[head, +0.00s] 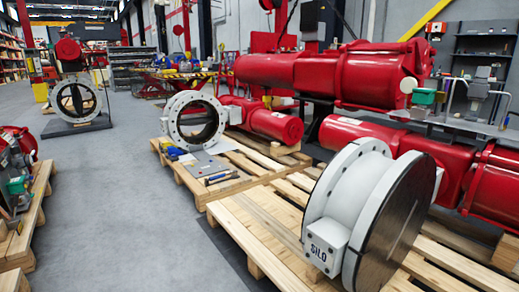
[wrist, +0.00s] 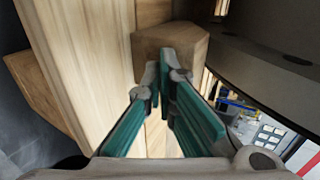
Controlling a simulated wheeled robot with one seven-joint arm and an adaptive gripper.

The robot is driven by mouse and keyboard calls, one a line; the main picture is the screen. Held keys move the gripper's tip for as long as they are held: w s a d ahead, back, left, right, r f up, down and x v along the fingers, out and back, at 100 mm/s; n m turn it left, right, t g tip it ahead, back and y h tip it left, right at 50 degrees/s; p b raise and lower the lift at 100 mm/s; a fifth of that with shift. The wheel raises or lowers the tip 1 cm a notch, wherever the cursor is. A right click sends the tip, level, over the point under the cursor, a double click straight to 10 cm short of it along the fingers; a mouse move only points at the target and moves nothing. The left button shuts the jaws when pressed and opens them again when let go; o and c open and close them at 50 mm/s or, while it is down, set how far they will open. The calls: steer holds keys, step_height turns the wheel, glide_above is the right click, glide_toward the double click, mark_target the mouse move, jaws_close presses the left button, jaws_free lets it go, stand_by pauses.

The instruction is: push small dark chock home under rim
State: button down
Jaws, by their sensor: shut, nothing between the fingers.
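In the wrist view, the small dark chock (wrist: 165,42) is a brown wooden block on the pale pallet boards. Its right side lies close to the curved grey rim (wrist: 265,50); I cannot tell whether they touch or how far under it the chock sits. My gripper (wrist: 167,76) has teal fingers that are closed together and empty. The fingertips overlap the near face of the chock in the picture; contact is unclear. In the head view, the large white and grey valve marked SILO (head: 365,215) stands on a pallet. Neither my gripper nor the chock can be made out there.
A pale wooden board (wrist: 85,55) runs along the left of the fingers in the wrist view. In the head view, another pallet (head: 225,183) holds a flanged ring (head: 197,122) and tools. Red actuators (head: 330,75) crowd the right. Grey floor (head: 110,210) is open at left.

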steer(key=shift+w+d, duration=0.35)
steer(key=shift+d, duration=0.1)
steer(key=shift+w+d+b, duration=0.4)
steer(key=shift+d+b, duration=0.05)
steer(key=shift+d, duration=0.15)
steer(key=shift+w+d, duration=0.4)
steer(key=shift+d, duration=0.15)
steer(key=shift+w+d+b, duration=0.2)
steer(key=shift+d+b, duration=0.05)
steer(key=shift+b, duration=0.15)
steer(key=s+a+p, duration=0.2)
steer(key=s+a, duration=0.4)
steer(key=a, duration=0.2)
stand_by(1.0)
steer(key=shift+a, duration=0.1)
